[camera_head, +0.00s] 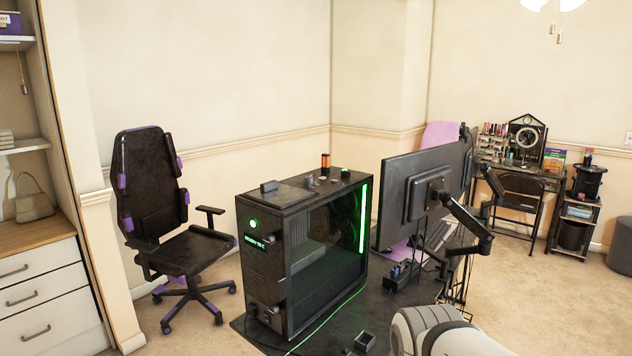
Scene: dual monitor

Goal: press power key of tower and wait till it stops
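The black computer tower (328,245) stands upright on a dark desk, with a glass side panel and a green light strip glowing along its far edge. A round green-lit power key (253,223) glows on the upper part of its narrow left face. A small green-lit label sits just below it. Part of my white arm shows at the bottom edge, right of the tower. My gripper is not in view, so its state is hidden. Nothing touches the tower's lit key.
Monitors (425,190) on a black arm stand right of the tower. Small items lie on the tower's top. A green cable (326,322) and small dark boxes (364,341) lie on the desk. A black and purple chair (160,215) stands behind left, and white drawers (40,295) at far left.

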